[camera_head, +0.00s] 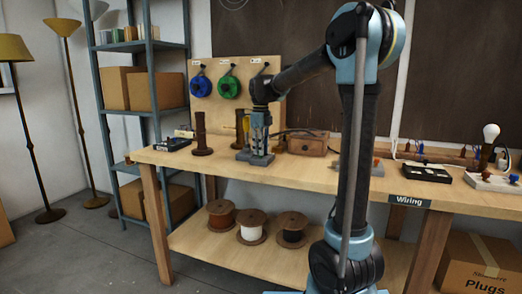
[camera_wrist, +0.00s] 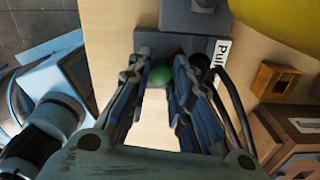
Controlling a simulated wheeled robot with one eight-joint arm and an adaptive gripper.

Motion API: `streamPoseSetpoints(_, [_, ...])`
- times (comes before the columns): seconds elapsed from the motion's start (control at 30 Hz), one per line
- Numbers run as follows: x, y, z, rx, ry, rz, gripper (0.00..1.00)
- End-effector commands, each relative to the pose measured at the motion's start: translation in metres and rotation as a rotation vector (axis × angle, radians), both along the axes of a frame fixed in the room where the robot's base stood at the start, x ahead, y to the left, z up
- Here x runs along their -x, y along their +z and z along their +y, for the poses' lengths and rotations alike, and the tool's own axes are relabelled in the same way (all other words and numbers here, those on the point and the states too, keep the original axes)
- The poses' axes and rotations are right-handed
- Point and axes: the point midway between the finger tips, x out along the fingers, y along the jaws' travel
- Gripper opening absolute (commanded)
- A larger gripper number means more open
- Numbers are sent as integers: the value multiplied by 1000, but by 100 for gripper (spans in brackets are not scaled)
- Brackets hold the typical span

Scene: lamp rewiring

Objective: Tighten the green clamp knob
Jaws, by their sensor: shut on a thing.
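The green clamp knob (camera_wrist: 160,76) shows in the wrist view as a small round ball between the two fingers of my gripper (camera_wrist: 160,66). The fingers are closed in on it from both sides. Behind it is a dark grey clamp block (camera_wrist: 195,22), with a white label partly reading "Pul" at its right. In the head view my gripper (camera_head: 258,128) points down over the grey clamp base (camera_head: 254,158) on the workbench (camera_head: 330,172). The knob is hidden there.
Dark brown posts stand close to the clamp, one at its left (camera_head: 201,133). A wooden box (camera_head: 308,144) stands at its right. Blue (camera_head: 201,86) and green (camera_head: 230,87) wire coils hang on the pegboard behind. A large yellow thing (camera_wrist: 285,22) fills the wrist view's upper right.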

Motion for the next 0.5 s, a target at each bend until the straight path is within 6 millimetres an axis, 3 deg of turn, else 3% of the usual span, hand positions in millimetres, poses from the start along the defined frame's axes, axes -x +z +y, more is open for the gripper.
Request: streamPoseSetpoints(0.5, [-4,1,1,-2,-64,-7,0])
